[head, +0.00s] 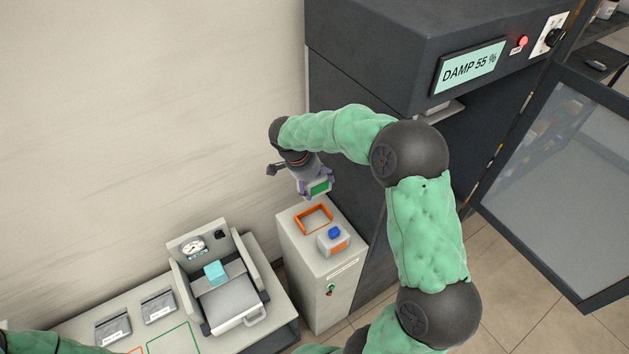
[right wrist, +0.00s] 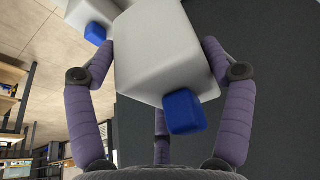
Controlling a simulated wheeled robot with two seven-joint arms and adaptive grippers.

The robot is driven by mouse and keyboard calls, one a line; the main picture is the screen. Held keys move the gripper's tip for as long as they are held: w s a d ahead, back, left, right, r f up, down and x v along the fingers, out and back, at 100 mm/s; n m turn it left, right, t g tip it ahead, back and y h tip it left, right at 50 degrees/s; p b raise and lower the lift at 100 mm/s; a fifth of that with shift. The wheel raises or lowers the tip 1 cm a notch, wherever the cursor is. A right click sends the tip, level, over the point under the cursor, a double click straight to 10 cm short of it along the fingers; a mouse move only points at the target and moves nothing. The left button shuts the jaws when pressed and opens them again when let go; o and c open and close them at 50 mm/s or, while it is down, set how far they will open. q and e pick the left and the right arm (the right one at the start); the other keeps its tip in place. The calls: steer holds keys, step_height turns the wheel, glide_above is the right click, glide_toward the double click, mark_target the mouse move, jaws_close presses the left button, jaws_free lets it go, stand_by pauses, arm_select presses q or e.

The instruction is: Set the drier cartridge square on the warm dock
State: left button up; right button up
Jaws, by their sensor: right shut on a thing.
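My right gripper (head: 315,182) is shut on a white drier cartridge with a green face (head: 319,188). It holds the cartridge in the air above the orange square frame (head: 301,222) on top of the pale pedestal, which seems to be the warm dock. In the right wrist view the held white cartridge (right wrist: 160,55) sits between the purple fingers, with a blue knob (right wrist: 185,111) on it. A second white cartridge with an orange face and blue knob (head: 333,240) stands on the pedestal beside the frame. My left gripper is out of view.
The pale pedestal (head: 318,270) stands against a dark cabinet (head: 375,50) whose display reads DAMP 55 %, with a red light lit. The cabinet's glazed door (head: 565,180) stands open at right. A bench at lower left bears a gauge device with a teal block (head: 215,272).

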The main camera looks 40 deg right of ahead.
steer(key=shift+f+b, duration=7.3)
steer(key=shift+f, duration=0.75)
steer(key=shift+f+b, duration=0.8)
steer(key=o, duration=1.3)
steer(key=shift+o, duration=0.2)
steer(key=v, duration=1.2)
